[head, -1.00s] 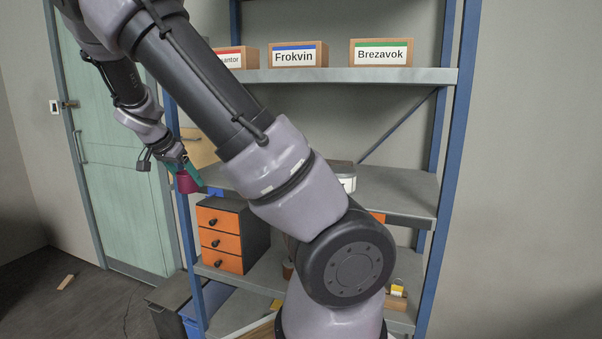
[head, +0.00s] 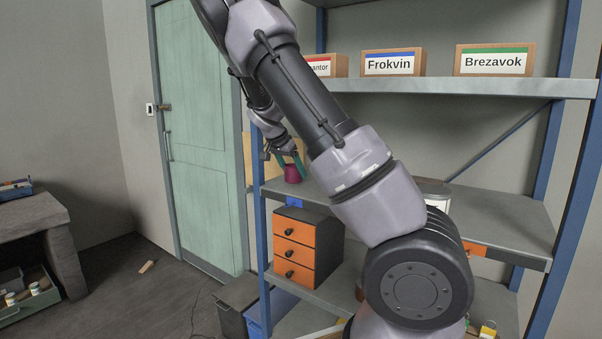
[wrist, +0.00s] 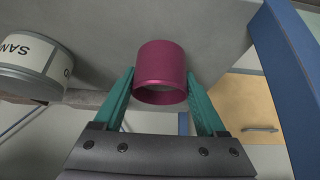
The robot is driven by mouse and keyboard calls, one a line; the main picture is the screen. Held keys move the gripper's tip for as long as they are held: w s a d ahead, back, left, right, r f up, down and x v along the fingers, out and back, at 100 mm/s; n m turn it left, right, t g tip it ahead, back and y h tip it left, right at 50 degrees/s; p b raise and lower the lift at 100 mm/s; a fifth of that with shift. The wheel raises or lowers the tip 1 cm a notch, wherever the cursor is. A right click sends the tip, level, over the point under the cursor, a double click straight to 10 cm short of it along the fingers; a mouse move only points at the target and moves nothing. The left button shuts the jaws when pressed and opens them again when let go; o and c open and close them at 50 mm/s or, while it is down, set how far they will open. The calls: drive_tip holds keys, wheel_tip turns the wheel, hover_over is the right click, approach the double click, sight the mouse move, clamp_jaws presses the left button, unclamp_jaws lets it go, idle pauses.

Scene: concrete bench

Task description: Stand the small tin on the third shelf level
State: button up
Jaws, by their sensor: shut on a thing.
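The small tin is magenta. It shows near the left end of the middle visible shelf (head: 500,212) in the head view (head: 292,174) and between my fingers in the wrist view (wrist: 160,62). My gripper (wrist: 159,84), with teal fingers, is shut on it from both sides; in the head view my gripper (head: 290,162) is at the shelf's left end, by the blue upright. The tin is about upright in the head view. I cannot tell whether its base touches the shelf. My arm hides the middle of the shelf.
A larger labelled tin (wrist: 28,68) stands on the same shelf, partly behind my arm in the head view (head: 434,190). The blue upright (wrist: 283,70) is close beside my gripper. Boxes, including Frokvin (head: 392,62), line the shelf above. An orange drawer unit (head: 308,246) stands below.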

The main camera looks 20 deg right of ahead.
drive_tip(key=shift+w+d, duration=0.15)
drive_tip(key=shift+d, duration=0.25)
drive_tip(key=w+d, duration=0.1)
drive_tip(key=d+f, duration=0.1)
drive_tip(key=shift+w+d, duration=0.35)
drive_tip(key=shift+w, duration=0.05)
drive_tip(key=shift+f, duration=0.25)
drive_tip(key=shift+f, duration=0.1)
